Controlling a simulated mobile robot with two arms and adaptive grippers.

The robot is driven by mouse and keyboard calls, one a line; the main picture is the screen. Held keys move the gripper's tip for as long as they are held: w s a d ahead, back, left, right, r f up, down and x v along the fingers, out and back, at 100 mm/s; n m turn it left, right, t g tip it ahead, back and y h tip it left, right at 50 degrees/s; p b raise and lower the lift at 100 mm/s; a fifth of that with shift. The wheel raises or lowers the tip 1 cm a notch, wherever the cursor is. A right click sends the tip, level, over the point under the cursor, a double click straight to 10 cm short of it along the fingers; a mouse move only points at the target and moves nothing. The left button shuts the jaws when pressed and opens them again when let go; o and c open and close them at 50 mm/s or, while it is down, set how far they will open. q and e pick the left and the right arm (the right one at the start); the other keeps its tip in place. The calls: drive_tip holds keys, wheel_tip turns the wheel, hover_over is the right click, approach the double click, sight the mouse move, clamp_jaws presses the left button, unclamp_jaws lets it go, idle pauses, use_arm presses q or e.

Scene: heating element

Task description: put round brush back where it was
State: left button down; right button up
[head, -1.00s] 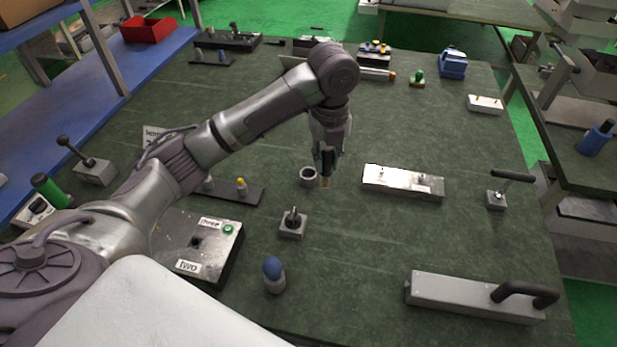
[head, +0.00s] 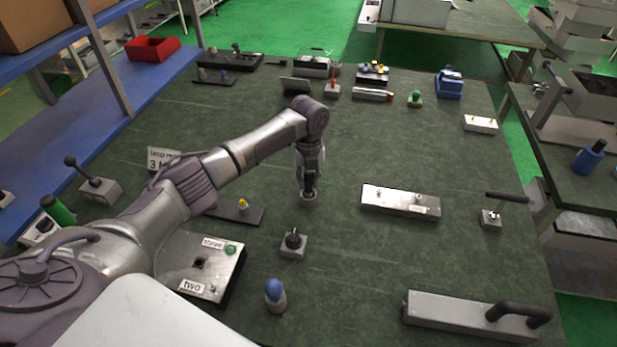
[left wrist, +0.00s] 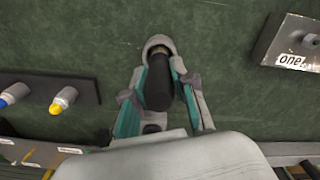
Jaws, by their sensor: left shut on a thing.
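My left gripper (head: 309,186) is shut on the round brush. In the left wrist view the brush (left wrist: 157,88) is a dark, rounded handle between the two gripper fingers (left wrist: 158,80). A small round grey holder (head: 308,197) stands on the green table, directly below the gripper. Its pale rim (left wrist: 158,40) shows around the far end of the brush in the left wrist view. The brush's lower end is hidden, so I cannot tell how deep it sits in the holder. My right gripper is not in view.
A knobbed block (head: 293,245) and a blue-topped part (head: 274,294) stand nearer me. A metal plate (head: 400,201) lies to the right. A dark strip with a yellow-tipped piece (head: 243,206) lies to the left. The table between the holder and the plate is clear.

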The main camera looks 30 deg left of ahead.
use_arm(q)
drive_tip(key=shift+f, duration=0.3)
drive_tip(key=shift+f, duration=0.15)
drive_tip(key=c, duration=0.9)
unclamp_jaws()
drive_tip(key=shift+c, duration=0.2)
wheel_tip(320, 180, up, 12)
drive_tip(key=shift+r+b, duration=0.25)
drive_tip(key=shift+b, duration=0.85)
